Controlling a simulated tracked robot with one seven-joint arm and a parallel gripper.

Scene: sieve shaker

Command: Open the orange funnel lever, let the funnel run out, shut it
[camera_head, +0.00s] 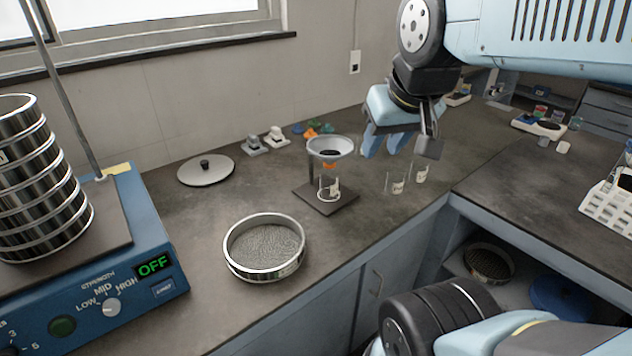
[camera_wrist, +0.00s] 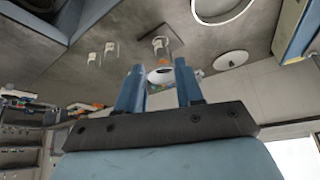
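The funnel (camera_head: 331,146) has a pale rim and some dark material inside. It stands on a stand with a dark square base plate (camera_head: 345,197). The orange funnel lever (camera_head: 330,165) shows just under the cone; it is too small to tell whether it is open or shut. A clear labelled beaker (camera_head: 329,188) stands below the funnel on the plate. My gripper (camera_head: 385,147) is to the right of the funnel, apart from it, fingers pointing down. In the wrist view my gripper (camera_wrist: 158,70) has its fingers spread and empty, with the funnel (camera_wrist: 160,76) visible between them.
Two small glass beakers (camera_head: 396,184) stand right of the plate. A sieve (camera_head: 264,248) lies in front and a round lid (camera_head: 206,170) at the back left. The blue shaker (camera_head: 110,285) with stacked sieves reads OFF. Small coloured items (camera_head: 312,130) lie behind the funnel.

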